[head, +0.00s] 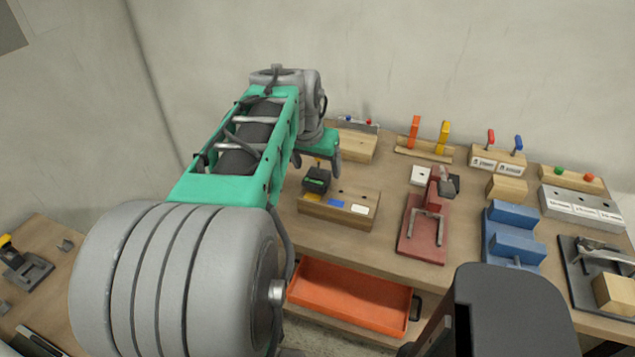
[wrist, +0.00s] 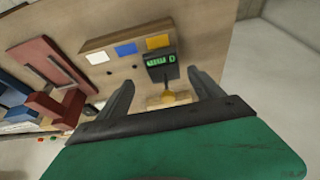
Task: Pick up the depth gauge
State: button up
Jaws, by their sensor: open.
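The depth gauge, a small black device with a green lit display, stands at the left end of a wooden block in the head view (head: 316,181). In the wrist view the gauge (wrist: 160,67) lies ahead of and between my fingers, with a yellow part below its body. My gripper (wrist: 160,79) is open and empty, its two dark fingers spread on either side of the gauge. In the head view my gripper (head: 318,160) hangs just above and behind the gauge; its far side is partly hidden. I cannot tell whether a finger touches the gauge.
The wooden block (head: 337,213) bears blue, white and yellow labels. A red clamp fixture (head: 421,236) and a blue vise (head: 512,243) stand to the right. Wooden racks with coloured handles (head: 425,148) line the back. An orange drawer (head: 350,301) is open below the bench edge.

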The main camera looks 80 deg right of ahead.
aim_at(318, 175)
jog(key=x, duration=0.6)
jog(key=shift+w+d+f+p, duration=0.15)
jog(key=shift+w+d+p, duration=0.1)
jog(key=shift+p, duration=0.1)
jog(key=shift+c, duration=0.5)
grip_shut()
